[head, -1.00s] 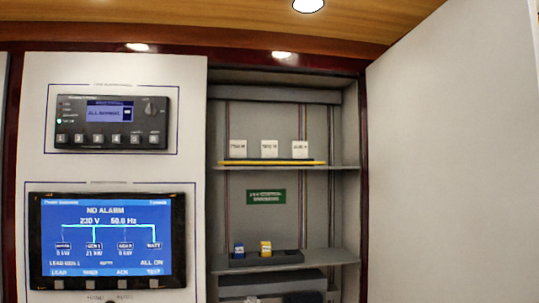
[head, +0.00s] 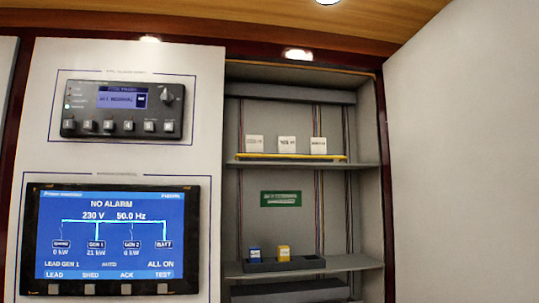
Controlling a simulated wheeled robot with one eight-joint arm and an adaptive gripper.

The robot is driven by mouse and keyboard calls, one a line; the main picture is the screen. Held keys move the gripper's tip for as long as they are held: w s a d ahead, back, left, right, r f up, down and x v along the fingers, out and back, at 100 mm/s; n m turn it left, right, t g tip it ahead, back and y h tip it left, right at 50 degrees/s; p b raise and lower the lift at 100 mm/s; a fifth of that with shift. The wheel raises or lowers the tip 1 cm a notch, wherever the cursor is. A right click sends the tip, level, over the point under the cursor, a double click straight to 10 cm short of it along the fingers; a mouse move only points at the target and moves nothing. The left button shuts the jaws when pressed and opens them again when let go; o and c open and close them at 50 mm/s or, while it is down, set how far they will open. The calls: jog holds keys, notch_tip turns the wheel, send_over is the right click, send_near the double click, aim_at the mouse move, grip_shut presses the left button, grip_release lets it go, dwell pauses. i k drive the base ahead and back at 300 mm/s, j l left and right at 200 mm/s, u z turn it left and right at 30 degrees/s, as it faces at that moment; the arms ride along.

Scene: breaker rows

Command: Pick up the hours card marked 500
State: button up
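Three white cards stand upright in a row on the upper shelf of the open cabinet: a left card (head: 254,144), a middle card (head: 287,144) and a right card (head: 318,146). Each has small dark print, too blurred to tell for sure which is marked 500. They stand behind a yellow strip (head: 292,157) along the shelf's front edge. My gripper is not in view.
A green sign (head: 281,199) is on the back wall. Left is a panel with a large screen (head: 112,235) and a small controller (head: 124,108). A white door (head: 460,160) stands at right.

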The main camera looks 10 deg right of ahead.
aim_at(286, 145)
jog(key=i+j+z, duration=0.4)
jog(key=j+z, duration=0.2)
jog(key=i+j+z, duration=0.15)
jog(key=j+z, duration=0.15)
jog(key=j, duration=0.2)
